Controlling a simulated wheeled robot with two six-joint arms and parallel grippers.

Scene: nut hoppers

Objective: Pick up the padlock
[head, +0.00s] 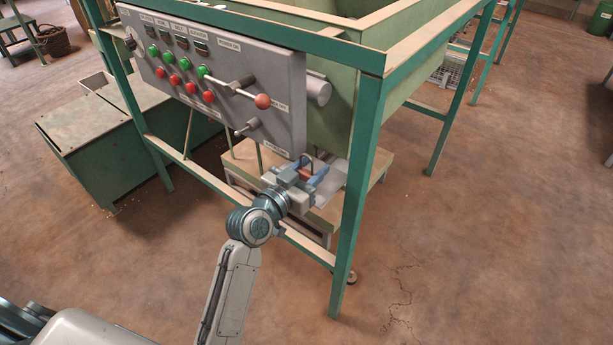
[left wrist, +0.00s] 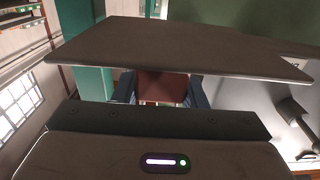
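The padlock (head: 305,173) has a reddish-brown body and a dark shackle, and it sits just below the lower right corner of the grey control panel. My left gripper (head: 301,173) is at the padlock, with its blue fingers spread to either side of it. A gap shows on the padlock's left side in the head view. In the left wrist view, the padlock's body (left wrist: 162,87) shows between the two fingers, partly hidden by a grey plate and the gripper's own housing. Any contact there is too small to judge. My right gripper is not in view.
The control panel (head: 225,75), with buttons and a red-knobbed lever (head: 262,101), is close above the gripper. A green frame leg (head: 358,190) stands just right of it. A low wooden platform (head: 375,165) lies behind. The floor (head: 480,230) at right is clear.

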